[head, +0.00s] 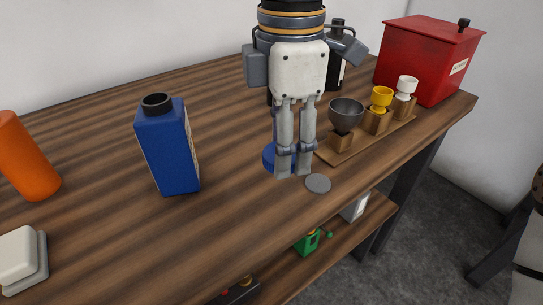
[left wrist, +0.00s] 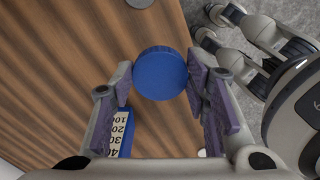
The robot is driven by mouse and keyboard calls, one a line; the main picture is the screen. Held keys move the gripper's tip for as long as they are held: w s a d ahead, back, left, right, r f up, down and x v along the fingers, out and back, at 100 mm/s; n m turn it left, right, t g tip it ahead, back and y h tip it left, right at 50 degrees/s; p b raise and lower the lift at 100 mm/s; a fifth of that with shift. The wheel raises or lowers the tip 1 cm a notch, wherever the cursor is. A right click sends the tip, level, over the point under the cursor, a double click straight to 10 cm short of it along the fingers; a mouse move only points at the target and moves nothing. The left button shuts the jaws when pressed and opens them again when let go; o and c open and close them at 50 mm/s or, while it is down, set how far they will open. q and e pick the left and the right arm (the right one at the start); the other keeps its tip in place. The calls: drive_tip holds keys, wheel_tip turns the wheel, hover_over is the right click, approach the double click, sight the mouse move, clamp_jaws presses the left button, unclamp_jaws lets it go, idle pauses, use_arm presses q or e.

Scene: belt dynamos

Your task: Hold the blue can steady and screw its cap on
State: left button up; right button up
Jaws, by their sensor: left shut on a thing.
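The blue can (head: 168,150) stands upright on the table, left of my left gripper, with its black neck (head: 157,103) bare and open. A numbered strip on a blue side, likely the can's, shows in the left wrist view (left wrist: 120,135). My left gripper (head: 292,172) points down and is shut on the round blue cap (head: 269,157), partly hidden behind the fingers. In the left wrist view the cap (left wrist: 160,73) sits between both finger pads. I cannot tell whether it touches the table. My right gripper (left wrist: 210,25) shows at the upper right there, empty, its fingers apart.
A grey disc (head: 318,183) lies near the table's front edge, beside my left gripper. A wooden rack (head: 367,143) with several cups stands to the right, before a red box (head: 425,60). An orange cylinder (head: 27,155) and a white block (head: 20,258) are at left.

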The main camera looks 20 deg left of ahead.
use_arm(q)
drive_tip(key=s+d+r, duration=0.3)
drive_tip(key=s+d, duration=0.2)
drive_tip(key=s, duration=0.2)
drive_tip(key=shift+r, duration=0.3)
